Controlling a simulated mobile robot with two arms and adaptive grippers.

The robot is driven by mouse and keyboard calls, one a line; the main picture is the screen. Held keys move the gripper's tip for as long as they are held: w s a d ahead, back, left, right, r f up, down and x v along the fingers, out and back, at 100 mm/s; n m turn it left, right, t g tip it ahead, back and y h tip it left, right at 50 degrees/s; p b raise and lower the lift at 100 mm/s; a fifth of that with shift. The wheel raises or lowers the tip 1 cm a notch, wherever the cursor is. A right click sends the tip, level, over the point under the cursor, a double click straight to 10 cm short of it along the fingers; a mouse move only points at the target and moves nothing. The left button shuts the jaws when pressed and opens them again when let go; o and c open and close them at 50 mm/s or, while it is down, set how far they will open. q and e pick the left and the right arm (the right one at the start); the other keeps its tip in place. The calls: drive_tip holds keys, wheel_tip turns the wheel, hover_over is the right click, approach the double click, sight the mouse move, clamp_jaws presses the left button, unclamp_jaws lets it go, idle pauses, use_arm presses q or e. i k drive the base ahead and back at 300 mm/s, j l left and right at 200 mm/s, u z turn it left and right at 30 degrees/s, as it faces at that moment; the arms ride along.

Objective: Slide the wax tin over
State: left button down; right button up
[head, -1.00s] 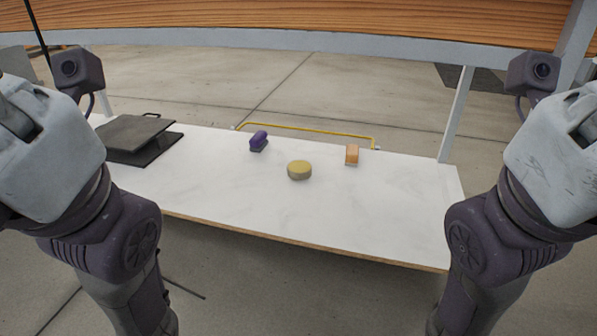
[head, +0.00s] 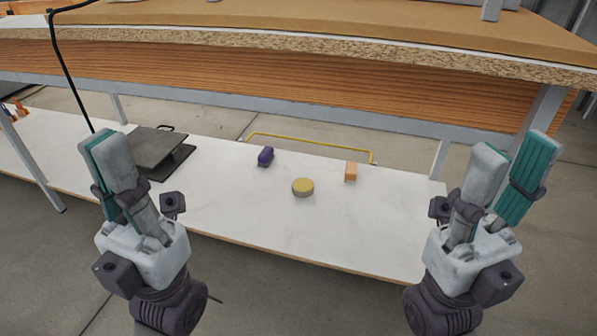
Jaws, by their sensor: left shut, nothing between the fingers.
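The wax tin appears to be the short round tin (head: 303,187) with a yellow-tan top, standing flat near the middle of the white lower shelf (head: 240,215). My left gripper (head: 108,150) points upward at the left, in front of the shelf, with its fingers shut and empty. My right gripper (head: 514,155) points upward at the right, with its fingers spread apart and nothing visible between them. Both grippers are well apart from the tin, one to each side.
A purple-topped block (head: 265,156) lies behind and left of the tin, and an orange block (head: 351,171) behind and right. A yellow rail (head: 310,143) runs along the back edge. A dark flat press (head: 155,150) sits at the left. The wooden worktop (head: 300,85) overhangs the shelf.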

sight(301, 187)
drive_tip(key=i+j, duration=0.15)
drive_tip(key=j, duration=0.2)
drive_tip(key=i+j, duration=0.15)
drive_tip(key=j, duration=0.2)
drive_tip(key=i+j, duration=0.15)
drive_tip(key=j, duration=0.15)
drive_tip(key=i+j+z, duration=0.1)
drive_tip(key=j, duration=0.25)
drive_tip(key=i+z, duration=0.1)
drive_tip(key=z, duration=0.85)
drive_tip(key=i+z, duration=0.15)
drive_tip(key=z, duration=0.35)
drive_tip(key=i, duration=0.3)
